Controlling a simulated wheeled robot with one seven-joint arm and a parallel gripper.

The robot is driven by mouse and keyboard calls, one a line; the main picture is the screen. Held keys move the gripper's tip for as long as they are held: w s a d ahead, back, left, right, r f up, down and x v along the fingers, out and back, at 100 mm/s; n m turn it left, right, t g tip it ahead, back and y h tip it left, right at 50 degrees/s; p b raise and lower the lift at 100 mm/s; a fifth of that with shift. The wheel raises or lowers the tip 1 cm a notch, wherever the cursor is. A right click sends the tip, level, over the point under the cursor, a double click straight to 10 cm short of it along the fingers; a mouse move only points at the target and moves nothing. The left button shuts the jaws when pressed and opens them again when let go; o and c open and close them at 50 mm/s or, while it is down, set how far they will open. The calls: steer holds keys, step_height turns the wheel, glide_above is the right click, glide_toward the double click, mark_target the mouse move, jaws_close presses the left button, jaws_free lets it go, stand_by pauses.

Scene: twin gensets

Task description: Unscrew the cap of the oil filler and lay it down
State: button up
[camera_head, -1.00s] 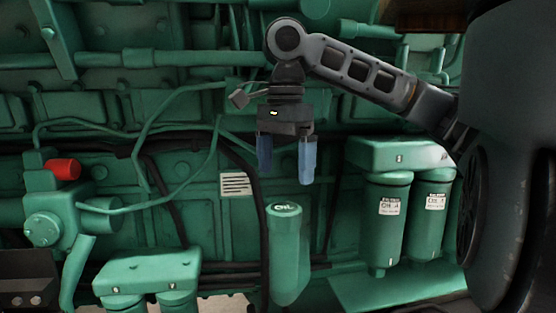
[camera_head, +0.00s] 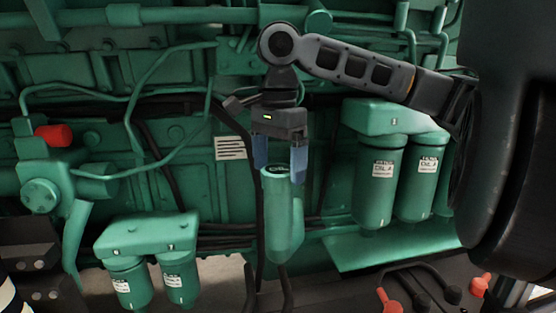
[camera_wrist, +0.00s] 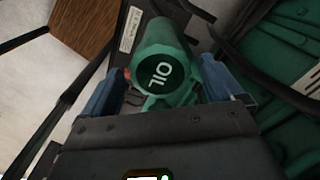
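The oil filler (camera_head: 283,225) is a green upright tube in the middle of the head view. Its cap (camera_head: 279,170) is green with the word OIL on top, and the cap also shows in the wrist view (camera_wrist: 161,73). My gripper (camera_head: 281,166) points down over the filler, with one blue finger on each side of the cap. The fingers are apart, and in the wrist view a gap shows between the cap and each finger. The cap sits on the filler tube. The far side of the cap is hidden.
Two labelled green filters (camera_head: 381,185) hang to the right of the filler. Two more (camera_head: 178,279) hang at lower left. A black hose (camera_head: 247,200) runs close by the filler's left. A green ledge (camera_head: 370,255) lies at lower right, and red-ended cables (camera_head: 388,300) lie below it.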

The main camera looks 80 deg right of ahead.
steer(key=c, duration=1)
steer(key=shift+r+n+p, duration=0.2)
steer(key=shift+n+p, duration=0.45)
steer(key=shift+n, duration=1.65)
steer(key=shift+p, duration=0.3)
steer(key=shift+n, duration=1.1)
steer(key=shift+n+p, duration=0.4)
steer(key=shift+n, duration=0.8)
steer(key=n, duration=0.4)
steer(key=shift+n+p, duration=0.3)
